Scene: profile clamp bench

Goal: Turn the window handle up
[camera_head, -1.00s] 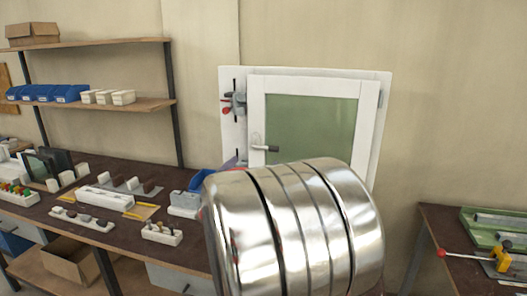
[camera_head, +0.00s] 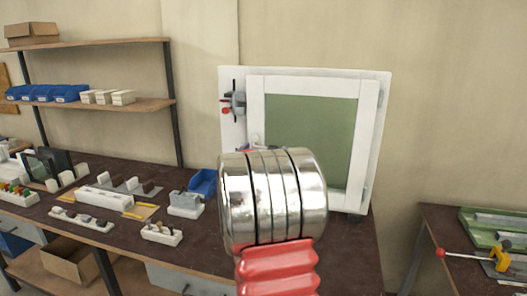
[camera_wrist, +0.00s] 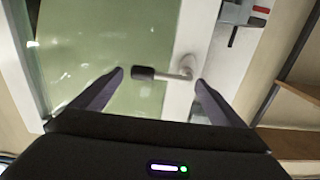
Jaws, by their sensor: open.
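The white-framed window (camera_head: 368,120) with green glass stands upright at the back of the bench. In the head view my arm covers most of its handle, and only a bit of the pale handle base (camera_head: 256,137) shows. In the wrist view the handle (camera_wrist: 168,74) lies roughly level, its dark grip end pointing left over the glass and its metal base on the white frame. My gripper (camera_wrist: 159,77) is open, with one dark finger on each side of the handle. I cannot tell whether either finger touches it.
A grey clamp with a red tip (camera_head: 234,103) sits on the window's left side. A blue bin (camera_head: 203,183) and a grey block (camera_head: 185,203) stand on the bench left of my arm. A second table (camera_head: 440,225) stands at the right, beyond a gap.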

